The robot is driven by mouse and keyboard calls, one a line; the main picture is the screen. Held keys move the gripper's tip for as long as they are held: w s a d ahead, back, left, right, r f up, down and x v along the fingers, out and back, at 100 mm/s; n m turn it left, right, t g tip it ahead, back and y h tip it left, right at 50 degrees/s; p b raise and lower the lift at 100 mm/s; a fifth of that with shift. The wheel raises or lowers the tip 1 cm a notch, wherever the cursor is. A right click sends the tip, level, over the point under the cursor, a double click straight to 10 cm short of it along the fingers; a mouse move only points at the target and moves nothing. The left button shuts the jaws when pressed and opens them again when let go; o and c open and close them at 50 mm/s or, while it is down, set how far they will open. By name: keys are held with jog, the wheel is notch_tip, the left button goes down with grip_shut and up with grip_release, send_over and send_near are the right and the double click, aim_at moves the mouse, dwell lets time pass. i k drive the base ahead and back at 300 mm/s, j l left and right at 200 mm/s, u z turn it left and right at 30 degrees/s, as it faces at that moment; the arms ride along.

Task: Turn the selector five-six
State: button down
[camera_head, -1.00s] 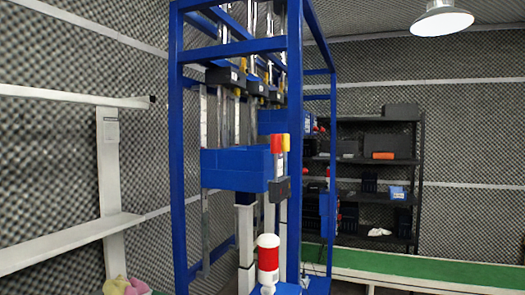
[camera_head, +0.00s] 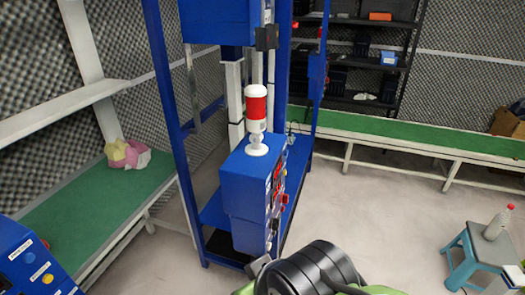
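A blue control box (camera_head: 248,195) stands at the blue frame, with a red and white beacon (camera_head: 256,108) on top. Its right-hand face carries several small red and dark controls (camera_head: 277,190), seen at a steep angle. I cannot tell which of them is selector five-six, or read any labels. A black rounded part of my arm with green pieces shows at the bottom centre, in front of the box's lower end. My gripper's fingers cannot be made out in this view.
A second blue panel (camera_head: 36,262) with blue and yellow buttons is at lower left. A green-topped bench (camera_head: 85,215) runs along the left, and a green conveyor (camera_head: 410,139) at the back. A teal stool (camera_head: 478,249) with a bottle stands right. Floor between is clear.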

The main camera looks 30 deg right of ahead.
aim_at(275, 222)
jog(key=k+l, duration=0.1)
jog(key=l, duration=0.3)
jog(key=l+u, duration=0.1)
jog(key=l, duration=0.25)
jog(key=k+l, duration=0.15)
jog(key=l, duration=0.2)
jog(key=k+l+u, duration=0.1)
jog(key=l, duration=0.3)
jog(key=k+l, duration=0.1)
jog(key=l, duration=0.25)
jog(key=u, duration=0.05)
